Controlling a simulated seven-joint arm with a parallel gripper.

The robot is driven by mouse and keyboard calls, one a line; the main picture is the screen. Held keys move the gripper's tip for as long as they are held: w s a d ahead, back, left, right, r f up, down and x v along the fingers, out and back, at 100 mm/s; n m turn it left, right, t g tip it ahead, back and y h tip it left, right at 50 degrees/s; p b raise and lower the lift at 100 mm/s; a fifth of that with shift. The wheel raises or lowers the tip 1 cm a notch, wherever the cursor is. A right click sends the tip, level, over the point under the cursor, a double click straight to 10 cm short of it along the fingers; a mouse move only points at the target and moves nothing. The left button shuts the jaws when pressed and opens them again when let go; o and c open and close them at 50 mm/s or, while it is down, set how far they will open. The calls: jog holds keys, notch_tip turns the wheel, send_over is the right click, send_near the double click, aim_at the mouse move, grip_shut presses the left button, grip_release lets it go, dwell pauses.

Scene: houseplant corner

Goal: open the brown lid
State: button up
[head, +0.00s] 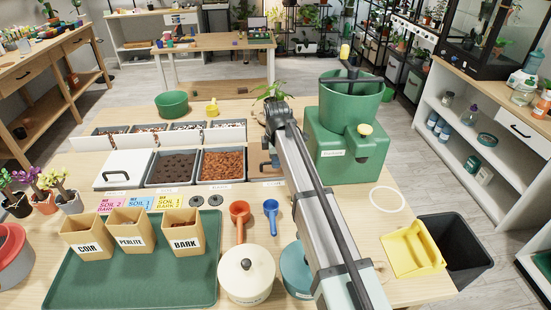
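What may be the brown lid (265,160) shows as a small brown patch with a dark part at the right end of the row of bins, just left of my arm. Most of it is hidden behind my arm, so I cannot tell whether it is shut or how its handle lies. My gripper (275,125) is at the far end of the arm, around the back of that bin. Its fingers are not clear, and I cannot tell whether it touches the lid.
A bin with a white lid (122,168), a dark soil bin (176,169) and a bark bin (222,166) stand to the left. A green machine (345,150) stands close on the right. A small plant (271,91) is behind my gripper. A green tray (130,285) lies in front.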

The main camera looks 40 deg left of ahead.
grip_shut()
dwell(0.4)
jog(key=shift+w+a+r, duration=0.15)
jog(key=shift+r, duration=0.3)
jog(key=shift+w+a+r, duration=0.1)
jog(key=shift+r, duration=0.3)
jog(key=w+a+r, duration=1.1)
jog(key=w+a, duration=0.3)
jog(key=shift+w+a+r, duration=0.1)
jog(key=shift+w+a, duration=0.1)
